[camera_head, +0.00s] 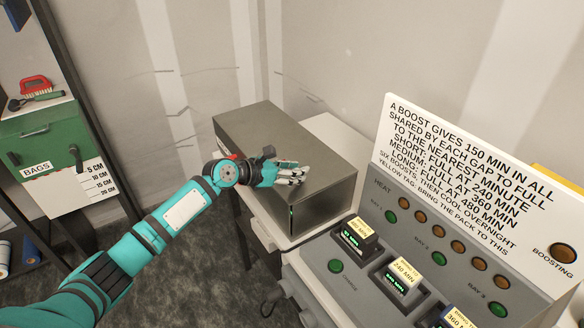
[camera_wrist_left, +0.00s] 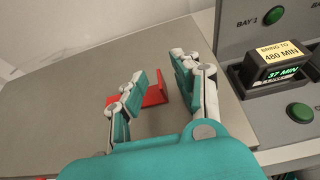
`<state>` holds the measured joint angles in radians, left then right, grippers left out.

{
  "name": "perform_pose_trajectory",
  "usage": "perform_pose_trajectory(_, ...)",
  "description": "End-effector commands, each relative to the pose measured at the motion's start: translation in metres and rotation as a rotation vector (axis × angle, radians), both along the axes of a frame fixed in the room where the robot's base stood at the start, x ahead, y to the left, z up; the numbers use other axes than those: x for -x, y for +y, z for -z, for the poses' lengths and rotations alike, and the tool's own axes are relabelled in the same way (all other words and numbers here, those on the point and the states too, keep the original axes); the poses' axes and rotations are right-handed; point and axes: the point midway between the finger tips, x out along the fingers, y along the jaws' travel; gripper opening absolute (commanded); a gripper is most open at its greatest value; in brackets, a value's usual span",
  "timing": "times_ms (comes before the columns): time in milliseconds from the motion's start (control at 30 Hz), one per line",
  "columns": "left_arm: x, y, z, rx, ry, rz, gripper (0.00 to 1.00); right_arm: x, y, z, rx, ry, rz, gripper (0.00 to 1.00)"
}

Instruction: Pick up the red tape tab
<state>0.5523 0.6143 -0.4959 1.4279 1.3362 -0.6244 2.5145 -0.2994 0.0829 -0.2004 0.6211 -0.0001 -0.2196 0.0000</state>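The red tape tab (camera_wrist_left: 153,96) shows in the left wrist view on the grey top of the metal box (camera_wrist_left: 60,105). It lies between the two fingers of my left gripper (camera_wrist_left: 158,68), partly hidden by the left one. The fingers are apart; I cannot tell whether either touches the tab. In the head view my left gripper (camera_head: 285,168) is low over the top of the metal box (camera_head: 325,165), and the tab cannot be made out among the fingers. My right gripper is in neither view.
A grey console (camera_head: 375,275) with labelled battery packs, buttons and lamps stands to the right of the box. A white instruction sign (camera_head: 470,170) rises behind it. A shelf with a green bags box (camera_head: 40,140) stands at the left. The rear wall is close behind.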

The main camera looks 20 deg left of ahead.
Motion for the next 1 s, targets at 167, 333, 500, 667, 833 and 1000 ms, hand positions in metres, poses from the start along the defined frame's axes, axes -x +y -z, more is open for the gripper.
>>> perform_pose_trajectory(167,-0.0019,-0.0007,0.0013,-0.001,-0.001,-0.001,0.31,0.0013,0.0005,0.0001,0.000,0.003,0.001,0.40)
perform_pose_trajectory(333,-0.0017,-0.0006,0.0011,-0.001,-0.001,-0.001,0.19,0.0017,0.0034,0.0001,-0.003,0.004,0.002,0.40)
perform_pose_trajectory(500,-0.0016,-0.0005,0.0011,-0.001,-0.001,-0.001,0.00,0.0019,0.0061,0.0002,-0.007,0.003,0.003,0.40)
perform_pose_trajectory(667,-0.0016,-0.0005,0.0011,-0.001,-0.001,-0.001,0.00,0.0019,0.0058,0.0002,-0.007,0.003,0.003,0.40)
perform_pose_trajectory(833,-0.0015,-0.0004,0.0006,-0.001,-0.001,-0.001,0.00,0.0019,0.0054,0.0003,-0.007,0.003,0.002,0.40)
perform_pose_trajectory(1000,-0.0018,-0.0008,-0.0071,-0.001,-0.004,0.000,0.00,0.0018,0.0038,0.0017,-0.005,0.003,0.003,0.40)
